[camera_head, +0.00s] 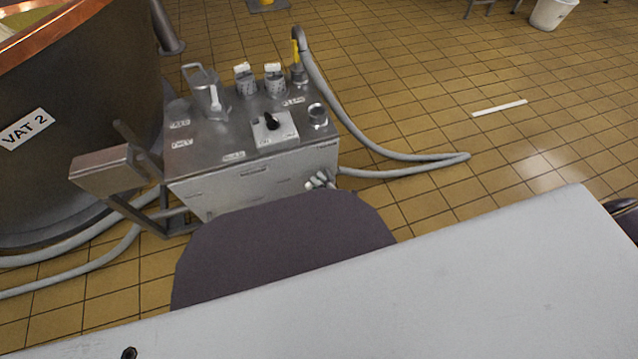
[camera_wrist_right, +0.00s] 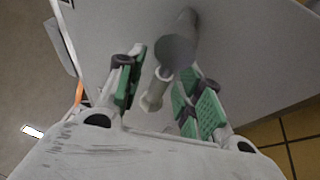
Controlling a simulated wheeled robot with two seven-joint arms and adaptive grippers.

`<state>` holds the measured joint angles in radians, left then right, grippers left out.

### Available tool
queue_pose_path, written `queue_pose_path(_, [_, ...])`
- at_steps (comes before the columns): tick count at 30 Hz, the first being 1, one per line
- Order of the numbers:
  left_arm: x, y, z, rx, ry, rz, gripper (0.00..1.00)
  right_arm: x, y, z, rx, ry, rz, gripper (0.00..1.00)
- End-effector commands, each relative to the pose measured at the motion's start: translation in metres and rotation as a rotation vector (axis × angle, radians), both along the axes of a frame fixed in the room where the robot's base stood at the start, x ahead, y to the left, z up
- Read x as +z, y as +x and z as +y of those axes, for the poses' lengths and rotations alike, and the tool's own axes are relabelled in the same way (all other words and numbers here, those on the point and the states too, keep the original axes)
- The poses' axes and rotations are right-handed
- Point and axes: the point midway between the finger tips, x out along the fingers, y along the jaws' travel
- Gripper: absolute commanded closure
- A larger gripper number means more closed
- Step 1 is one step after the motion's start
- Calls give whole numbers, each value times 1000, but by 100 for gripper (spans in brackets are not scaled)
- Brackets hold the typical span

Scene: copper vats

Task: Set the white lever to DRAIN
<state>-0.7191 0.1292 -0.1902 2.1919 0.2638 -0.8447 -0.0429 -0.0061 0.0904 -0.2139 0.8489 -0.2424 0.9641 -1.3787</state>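A steel control box (camera_head: 255,175) stands beside the vat in the head view. The white lever (camera_head: 215,98) is at the left of its top, by a metal bracket. Small white labels (camera_head: 181,143) are near it, too blurred to read surely, so I cannot tell its setting. My right gripper (camera_wrist_right: 162,78) shows in the right wrist view, its green-padded fingers apart. A grey cylinder (camera_wrist_right: 178,48) and a small pale knob-like part (camera_wrist_right: 154,92) lie between or beyond the fingers, with no clear grip on them. I cannot make out my left gripper.
A black knob (camera_head: 271,122), two white-topped knobs (camera_head: 259,82) and a yellow handle (camera_head: 296,52) are on the box. VAT 2 (camera_head: 80,150) is at left. Hoses (camera_head: 400,165) run over the floor. A dark rounded panel (camera_head: 285,245) and a pale flat surface (camera_head: 480,270) fill the front.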

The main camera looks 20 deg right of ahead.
Motion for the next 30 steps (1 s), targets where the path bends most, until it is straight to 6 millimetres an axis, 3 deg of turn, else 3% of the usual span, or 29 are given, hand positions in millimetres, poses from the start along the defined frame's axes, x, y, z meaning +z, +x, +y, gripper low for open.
queue_pose_path(5, [2,3,0,0,0,-6,26,0,0,0,0,0,0,66])
queue_pose_path(13, [1,2,-1,3,-4,-1,26,0,0,0,0,0,0,100])
queue_pose_path(30, [-1,-6,-3,8,-9,15,26,1,-8,-3,3,25,2,100])
